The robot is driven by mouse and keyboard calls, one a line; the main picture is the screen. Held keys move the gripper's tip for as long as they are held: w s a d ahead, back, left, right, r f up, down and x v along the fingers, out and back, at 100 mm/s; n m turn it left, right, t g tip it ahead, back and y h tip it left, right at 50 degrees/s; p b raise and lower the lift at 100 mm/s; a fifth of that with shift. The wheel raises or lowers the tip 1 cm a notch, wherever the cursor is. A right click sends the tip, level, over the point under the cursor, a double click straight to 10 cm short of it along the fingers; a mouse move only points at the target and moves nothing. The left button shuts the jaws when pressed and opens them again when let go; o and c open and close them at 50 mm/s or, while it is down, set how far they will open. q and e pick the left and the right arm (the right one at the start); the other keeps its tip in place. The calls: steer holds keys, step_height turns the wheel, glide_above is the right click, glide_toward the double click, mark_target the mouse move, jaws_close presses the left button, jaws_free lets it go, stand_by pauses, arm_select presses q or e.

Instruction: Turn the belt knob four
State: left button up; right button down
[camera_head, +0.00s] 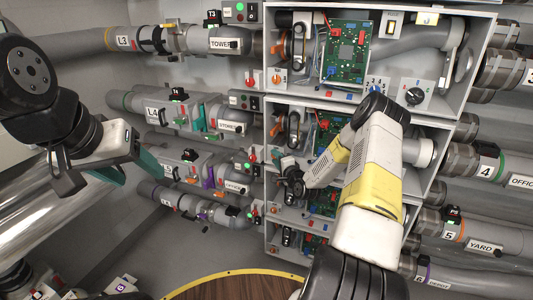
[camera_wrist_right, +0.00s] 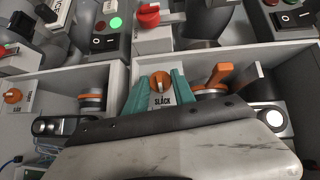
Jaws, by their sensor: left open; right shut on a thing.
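In the right wrist view an orange knob (camera_wrist_right: 160,82) sits on a small white box with a label reading SLACK (camera_wrist_right: 161,100). The teal fingers of my right gripper (camera_wrist_right: 161,88) are on both sides of the knob and shut on it. In the head view my right arm reaches into the middle left of the shelf unit, and its own wrist hides much of that compartment. My left gripper (camera_head: 128,171) is open and empty at the left, in front of the grey tubes. I cannot read a number four on the held knob.
The grey shelf unit (camera_head: 268,190) has several stacked compartments with green circuit boards (camera_head: 346,52). In the wrist view another orange knob (camera_wrist_right: 13,96) is at the left, an orange lever (camera_wrist_right: 219,74) stands close right of my gripper, and a red knob (camera_wrist_right: 148,15) is above. Tubes line both sides.

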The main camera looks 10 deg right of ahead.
steer(key=shift+w+a+r+n+g+h, duration=0.1)
steer(key=shift+a+r+n+g+h, duration=0.1)
steer(key=shift+n+g+h, duration=1.25)
steer(key=shift+w+a+r+n+g+h, duration=0.15)
steer(key=shift+a+n+g+h, duration=0.1)
steer(key=shift+n+g+h, duration=1.15)
steer(key=shift+w+a+r+n+g+h, duration=0.1)
steer(key=shift+a+r+n+g+h, duration=0.1)
steer(key=shift+n+g+h, duration=1.2)
steer(key=shift+m+g, duration=0.25)
steer(key=shift+g, duration=0.1)
steer(key=c, duration=1.3)
jaws_free()
steer(key=shift+c, duration=0.2)
steer(key=shift+r, duration=0.1)
